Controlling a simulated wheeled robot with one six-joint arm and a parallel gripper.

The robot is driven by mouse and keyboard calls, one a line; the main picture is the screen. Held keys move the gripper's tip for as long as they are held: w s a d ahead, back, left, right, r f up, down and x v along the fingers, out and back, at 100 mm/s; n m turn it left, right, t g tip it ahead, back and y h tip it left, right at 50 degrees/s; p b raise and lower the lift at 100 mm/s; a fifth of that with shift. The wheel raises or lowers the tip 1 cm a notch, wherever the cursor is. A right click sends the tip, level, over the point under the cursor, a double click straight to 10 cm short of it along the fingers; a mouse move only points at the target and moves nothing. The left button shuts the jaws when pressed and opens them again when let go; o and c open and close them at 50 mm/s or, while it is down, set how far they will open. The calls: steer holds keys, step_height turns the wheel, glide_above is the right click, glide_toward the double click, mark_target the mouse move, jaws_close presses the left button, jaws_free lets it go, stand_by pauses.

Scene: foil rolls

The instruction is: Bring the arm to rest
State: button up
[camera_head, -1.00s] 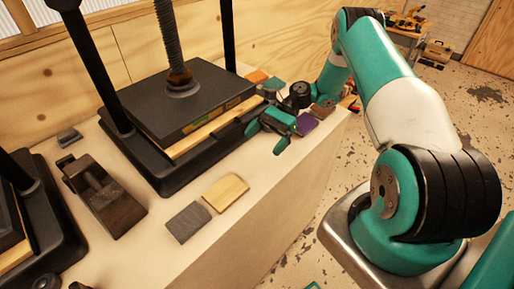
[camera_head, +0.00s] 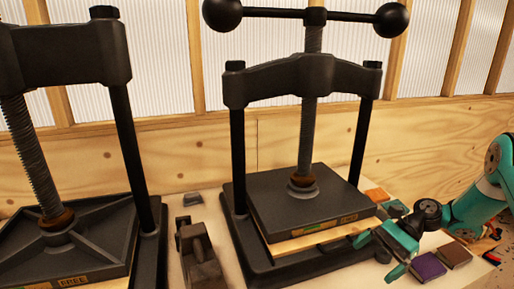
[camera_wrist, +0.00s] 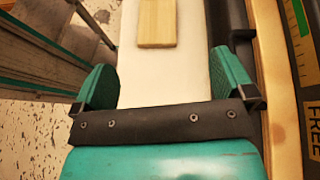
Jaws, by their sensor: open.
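My gripper (camera_head: 380,256) is at the right front corner of the nearer press, above the bench. In the wrist view my gripper (camera_wrist: 165,88) has its two green fingers spread wide, with only the pale bench top (camera_wrist: 150,75) between and below them. Nothing is held. My arm (camera_head: 480,205) reaches in from the right edge of the head view, bent and low beside the bench.
The press (camera_head: 310,205) stands close beside my gripper; its edge (camera_wrist: 268,60) runs along the right of the wrist view. A pale wooden block (camera_wrist: 157,22) lies ahead. Purple (camera_head: 428,266) and brown (camera_head: 454,254) pieces lie right of my gripper. Another press (camera_head: 70,240) stands left.

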steer(key=s+a+r+n+h+b, duration=0.1)
steer(key=s+a+r+n+h, duration=0.2)
steer(key=a+r+n, duration=0.3)
steer(key=s+a+r+n+h, duration=0.2)
steer(key=a+r+n, duration=0.2)
steer(key=a+r, duration=0.4)
steer(key=s+a+r+n+t+h, duration=0.1)
steer(key=s+r+n, duration=0.1)
steer(key=s, duration=0.3)
steer(key=s+a+r+n+t+h, duration=0.1)
steer(key=s+n, duration=0.4)
steer(key=s, duration=0.1)
steer(key=s+a+r+n+t+h+b, duration=0.1)
steer(key=s+r+n, duration=0.1)
steer(key=s, duration=0.4)
steer(key=shift+s+r+n, duration=0.2)
steer(key=shift+r+n, duration=0.1)
steer(key=shift+n, duration=0.4)
steer(key=shift+a, duration=0.1)
